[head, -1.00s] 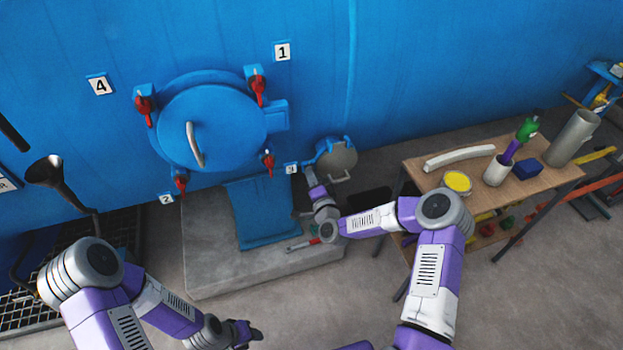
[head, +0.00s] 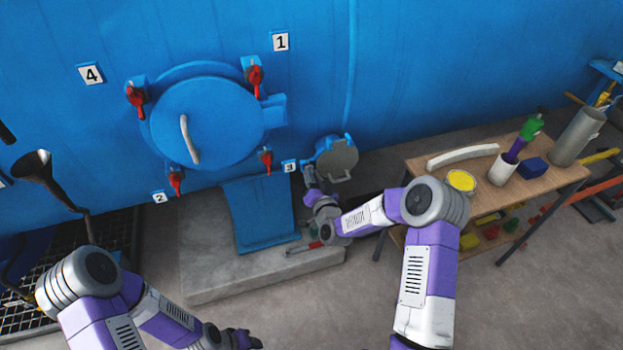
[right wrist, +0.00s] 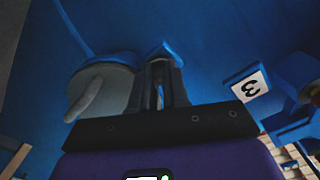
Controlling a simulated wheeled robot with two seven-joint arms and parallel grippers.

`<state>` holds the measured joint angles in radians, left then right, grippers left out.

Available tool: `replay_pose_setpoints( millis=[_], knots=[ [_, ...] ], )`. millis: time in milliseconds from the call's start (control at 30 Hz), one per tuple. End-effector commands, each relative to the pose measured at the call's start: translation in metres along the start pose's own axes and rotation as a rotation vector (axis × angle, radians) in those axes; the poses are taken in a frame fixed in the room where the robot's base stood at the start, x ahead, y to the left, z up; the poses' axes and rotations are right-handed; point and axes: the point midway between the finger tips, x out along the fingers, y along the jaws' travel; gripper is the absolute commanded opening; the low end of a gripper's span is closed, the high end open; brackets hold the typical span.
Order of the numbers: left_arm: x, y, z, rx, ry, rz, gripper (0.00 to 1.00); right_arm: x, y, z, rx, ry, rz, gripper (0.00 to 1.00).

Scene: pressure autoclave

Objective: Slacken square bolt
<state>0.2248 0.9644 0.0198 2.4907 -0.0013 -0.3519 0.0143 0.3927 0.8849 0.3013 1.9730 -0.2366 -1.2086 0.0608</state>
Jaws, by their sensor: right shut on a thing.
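The small round grey hatch (head: 338,160) with a handle sits low on the blue autoclave wall, right of the large blue door (head: 208,122). My right gripper (head: 308,174) is at the left edge of this hatch. In the right wrist view, the hatch (right wrist: 100,95) is left of my right gripper (right wrist: 163,72). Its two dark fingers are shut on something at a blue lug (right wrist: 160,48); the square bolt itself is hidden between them. My left gripper (head: 245,341) is low in the head view, away from the wall, its opening unclear.
Red clamps (head: 256,80) ring the large door, with numbered plates beside them. A concrete step (head: 205,262) with a blue ramp (head: 262,215) lies below. A wooden table (head: 545,190) with a yellow-topped can (head: 461,182) and a white cup (head: 502,170) stands at right.

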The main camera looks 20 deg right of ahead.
Motion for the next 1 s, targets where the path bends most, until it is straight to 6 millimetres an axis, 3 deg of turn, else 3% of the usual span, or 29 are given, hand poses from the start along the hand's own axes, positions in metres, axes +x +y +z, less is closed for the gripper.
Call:
replay_pose_setpoints(
  millis=[567, 600, 633, 1000],
  knots=[
    [0.0019, -0.0007, -0.0001, 0.000, 0.000, 0.000, 0.43, -0.0001, 0.0016, -0.0009, -0.033, 0.002, 0.003, 0.00],
    [0.0019, -0.0007, -0.0001, 0.000, 0.000, 0.000, 0.43, -0.0001, 0.0016, -0.0009, -0.033, 0.001, 0.003, 0.19],
    [0.0019, -0.0007, -0.0001, 0.000, 0.000, 0.000, 0.43, -0.0001, 0.0015, -0.0008, -0.033, 0.001, 0.003, 0.24],
    [-0.0006, 0.0002, 0.0000, 0.000, 0.000, 0.000, 0.43, -0.0091, 0.0004, -0.0008, -0.032, -0.001, 0.001, 0.26]
  ],
)
